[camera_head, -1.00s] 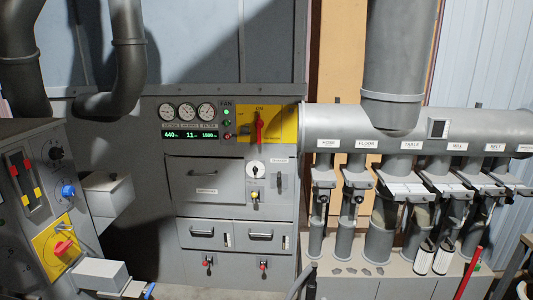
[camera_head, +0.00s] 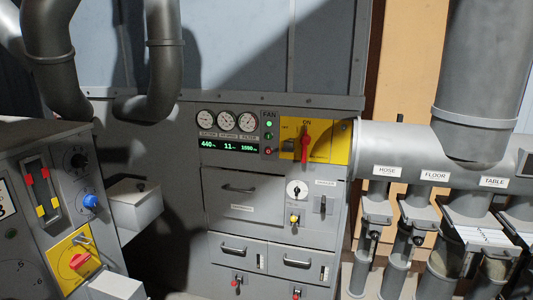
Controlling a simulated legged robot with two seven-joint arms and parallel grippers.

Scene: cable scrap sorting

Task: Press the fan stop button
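The fan controls sit in a column under the label FAN on the grey cabinet (camera_head: 226,181), right of the gauges. A bright green lamp (camera_head: 269,124) is at the top of the column. A darker green button (camera_head: 269,136) is below it. A small red button (camera_head: 269,151) is at the bottom, unobstructed; it looks like the fan stop button, but its marking is too small to read. Neither of my grippers is in view.
Right of the buttons is a yellow switch plate (camera_head: 338,146) with a red handle (camera_head: 305,141), upright under ON. A lit green display (camera_head: 229,147) is to the left. A second control panel (camera_head: 22,254) stands at the left front. Ducts with labelled gates fill the right.

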